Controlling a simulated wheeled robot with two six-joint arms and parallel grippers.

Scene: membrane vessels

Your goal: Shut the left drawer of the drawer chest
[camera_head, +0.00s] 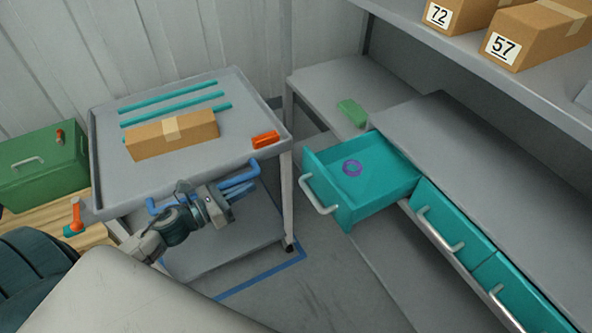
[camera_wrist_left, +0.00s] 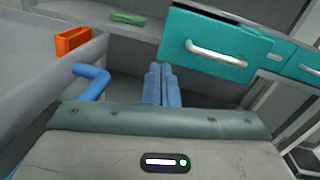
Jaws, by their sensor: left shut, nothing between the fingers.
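The left drawer (camera_head: 330,192) of the teal drawer chest is pulled out, with its bar handle (camera_head: 318,197) on the front. My right gripper is not in view.
A grey cart (camera_head: 186,160) with a blue handle (camera_wrist_left: 92,82) stands close to my left gripper. It carries a cardboard box (camera_head: 172,137), teal bars and an orange block (camera_head: 265,140). Two other chest drawers (camera_head: 455,230) look shut. A green block (camera_head: 352,112) lies behind the open drawer.

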